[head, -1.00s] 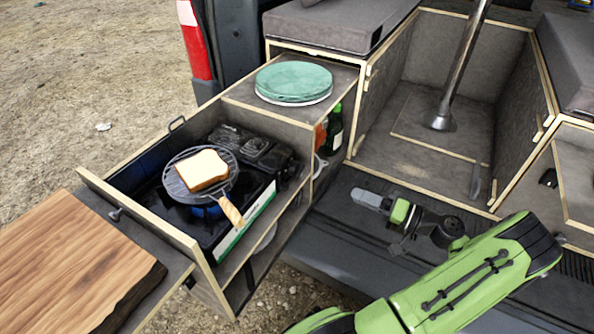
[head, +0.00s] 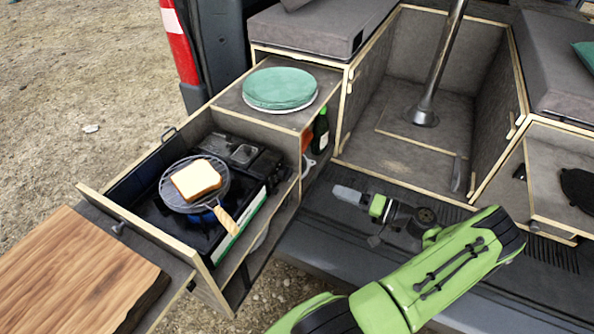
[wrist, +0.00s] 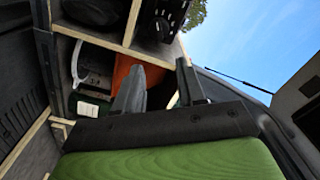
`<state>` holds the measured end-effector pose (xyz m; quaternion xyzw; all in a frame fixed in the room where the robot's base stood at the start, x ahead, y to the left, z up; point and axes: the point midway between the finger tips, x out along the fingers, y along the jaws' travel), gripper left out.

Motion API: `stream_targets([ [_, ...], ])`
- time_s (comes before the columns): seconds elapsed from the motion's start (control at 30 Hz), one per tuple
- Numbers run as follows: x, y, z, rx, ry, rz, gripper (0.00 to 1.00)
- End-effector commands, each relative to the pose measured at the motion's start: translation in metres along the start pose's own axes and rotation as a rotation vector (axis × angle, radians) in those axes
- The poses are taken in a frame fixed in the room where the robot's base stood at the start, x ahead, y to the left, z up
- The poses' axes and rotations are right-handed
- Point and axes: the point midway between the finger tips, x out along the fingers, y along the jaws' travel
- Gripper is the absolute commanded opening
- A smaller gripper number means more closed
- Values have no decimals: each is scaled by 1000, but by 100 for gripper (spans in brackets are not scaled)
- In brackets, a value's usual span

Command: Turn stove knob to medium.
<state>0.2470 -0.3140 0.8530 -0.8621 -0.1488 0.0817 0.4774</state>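The black camping stove (head: 151,207) sits in the pulled-out drawer on the left, with a blue inside edge and a pale green-white strip on its side. A round grill rack (head: 168,199) with a wooden handle lies on it and bears a slice of bread (head: 196,180). My gripper (head: 340,193) is over the dark tailgate floor, right of the drawer and apart from the stove. In the wrist view its two grey fingers (wrist: 160,85) stand apart with nothing held between them.
A teal plate stack (head: 281,88) rests on the cabinet top behind the stove. A green bottle (head: 320,132) stands in the cabinet's side opening. A wooden board (head: 75,270) is at front left. A metal post (head: 436,70) rises at the back. The wrist view shows an orange object (wrist: 124,73) in a compartment.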

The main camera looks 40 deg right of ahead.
Motion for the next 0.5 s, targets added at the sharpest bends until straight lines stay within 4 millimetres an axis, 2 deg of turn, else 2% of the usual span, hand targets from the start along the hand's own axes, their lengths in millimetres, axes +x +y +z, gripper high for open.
stream_targets([
  [0.3, 82, 1, 3, 0, -5, -5, 39],
  [0.5, 124, 2, 3, 0, -4, -2, 39],
])
